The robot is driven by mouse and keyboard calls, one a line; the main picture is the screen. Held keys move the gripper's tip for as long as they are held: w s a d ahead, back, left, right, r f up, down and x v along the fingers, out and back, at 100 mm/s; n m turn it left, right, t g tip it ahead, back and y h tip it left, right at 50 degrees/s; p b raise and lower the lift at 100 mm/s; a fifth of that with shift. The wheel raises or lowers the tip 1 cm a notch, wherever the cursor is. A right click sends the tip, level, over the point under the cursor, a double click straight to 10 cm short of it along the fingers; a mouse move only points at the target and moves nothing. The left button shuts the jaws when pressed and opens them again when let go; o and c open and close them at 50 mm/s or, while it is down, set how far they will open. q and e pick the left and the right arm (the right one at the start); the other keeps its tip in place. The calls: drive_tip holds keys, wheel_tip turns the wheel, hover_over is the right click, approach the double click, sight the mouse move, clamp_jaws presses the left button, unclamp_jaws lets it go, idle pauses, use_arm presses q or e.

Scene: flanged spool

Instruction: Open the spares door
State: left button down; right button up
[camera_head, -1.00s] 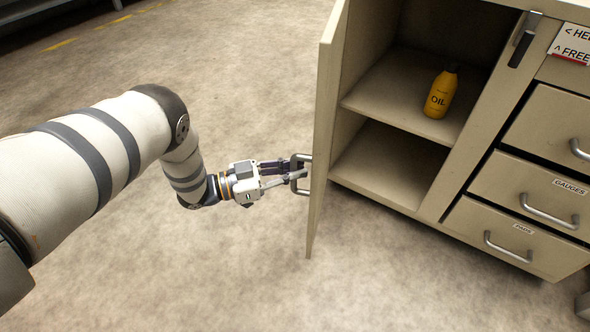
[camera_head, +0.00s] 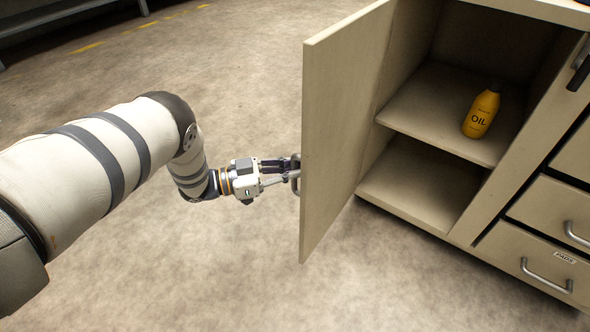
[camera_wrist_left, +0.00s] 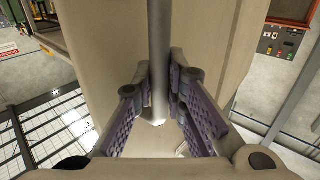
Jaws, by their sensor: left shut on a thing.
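The spares door (camera_head: 345,125) is a beige panel that stands swung open at the left of the cabinet, its inner face turned to the head camera. My left gripper (camera_head: 293,172) is shut on the metal door handle (camera_head: 297,182) on the door's outer face, near its free edge. In the left wrist view the handle bar (camera_wrist_left: 159,60) runs between the two purple finger pads, with the door face (camera_wrist_left: 110,50) behind it. The door hides part of the handle in the head view. My right gripper is in neither view.
The open compartment has a shelf (camera_head: 425,118) with a yellow oil bottle (camera_head: 481,111) on it. Drawers with handles, one labelled PADS (camera_head: 545,262), are to the right. The concrete floor (camera_head: 180,270) in front and left of the door is clear.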

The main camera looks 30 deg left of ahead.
use_arm(q)
drive_tip(key=c, duration=1.6)
unclamp_jaws()
drive_tip(key=v, duration=1.2)
